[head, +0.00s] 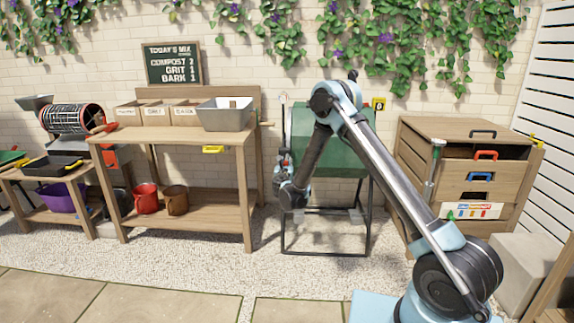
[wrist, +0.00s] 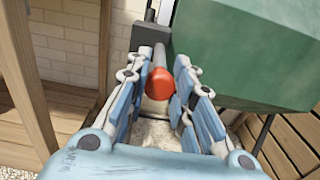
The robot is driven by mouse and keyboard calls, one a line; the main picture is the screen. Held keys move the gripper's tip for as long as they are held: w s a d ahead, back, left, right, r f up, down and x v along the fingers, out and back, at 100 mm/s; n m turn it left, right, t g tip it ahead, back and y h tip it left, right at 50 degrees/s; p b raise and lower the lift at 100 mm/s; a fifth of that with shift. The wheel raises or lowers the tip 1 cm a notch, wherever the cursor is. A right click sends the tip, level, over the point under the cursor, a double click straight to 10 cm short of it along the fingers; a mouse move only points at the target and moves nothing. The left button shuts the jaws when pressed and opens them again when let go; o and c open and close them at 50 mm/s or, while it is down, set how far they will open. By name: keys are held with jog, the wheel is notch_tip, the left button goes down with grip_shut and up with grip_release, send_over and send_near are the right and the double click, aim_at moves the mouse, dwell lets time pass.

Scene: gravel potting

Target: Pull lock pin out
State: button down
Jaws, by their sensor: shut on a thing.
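The lock pin (wrist: 160,83) shows in the wrist view as a red rounded knob on a grey shaft. It lies between the two blue fingers of my gripper (wrist: 161,90), which is shut on it. The pin's far end runs to a dark bracket (wrist: 150,36) beside the green drum (wrist: 250,55). I cannot tell how deep the pin sits there. In the head view my gripper (head: 285,168) is at the left side of the green drum (head: 330,150), and the pin is too small to make out.
The drum stands on a dark metal frame (head: 325,252). A wooden potting bench (head: 185,133) with a grey tub (head: 225,114) is close on the left. A wooden drawer cabinet (head: 465,128) stands on the right. Gravel and paving in front are clear.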

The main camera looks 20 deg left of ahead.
jog(key=c, duration=1.4)
grip_release()
jog(key=shift+o, duration=0.2)
jog(key=v, duration=1.2)
jog(key=shift+w+d, duration=0.1)
